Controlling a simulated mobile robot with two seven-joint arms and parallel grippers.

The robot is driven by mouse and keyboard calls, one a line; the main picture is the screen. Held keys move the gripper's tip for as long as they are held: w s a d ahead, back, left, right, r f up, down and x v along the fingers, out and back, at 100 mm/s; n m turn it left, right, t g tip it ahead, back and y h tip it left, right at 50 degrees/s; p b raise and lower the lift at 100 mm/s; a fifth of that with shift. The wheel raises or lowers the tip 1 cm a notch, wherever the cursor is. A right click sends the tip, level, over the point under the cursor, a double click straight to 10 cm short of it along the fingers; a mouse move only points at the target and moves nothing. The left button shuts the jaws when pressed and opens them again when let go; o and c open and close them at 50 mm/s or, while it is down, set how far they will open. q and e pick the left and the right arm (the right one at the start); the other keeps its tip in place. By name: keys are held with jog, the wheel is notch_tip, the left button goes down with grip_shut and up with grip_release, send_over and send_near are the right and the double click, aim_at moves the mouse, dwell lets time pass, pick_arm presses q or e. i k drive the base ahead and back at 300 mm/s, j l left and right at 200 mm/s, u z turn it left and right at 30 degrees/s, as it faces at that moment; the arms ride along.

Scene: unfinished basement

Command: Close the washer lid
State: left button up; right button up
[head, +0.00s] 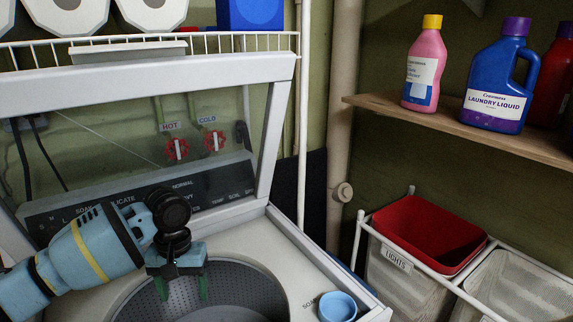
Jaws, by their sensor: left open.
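The washer lid (276,140) stands raised at the back of the washer, a white frame around a clear pane. A light grey handle piece (128,51) sits along its top edge. The washer (290,258) has its round metal drum opening exposed below. My left gripper (182,287) is open with its green fingers pointing down over the drum, in front of the lid and apart from it. No object shows between the fingers. My arm hides part of the control panel (210,192) and of the drum. My right gripper is not in view.
A blue cup (338,306) sits at the washer's right front. A white wire shelf (250,42) runs behind the lid's top. A wooden shelf (470,129) with a pink bottle (424,65) and blue detergent jug (499,80) is right, above a hamper rack with a red bin (430,238).

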aim_at(37, 91)
jog(key=k+l, duration=0.8)
jog(key=l, duration=0.1)
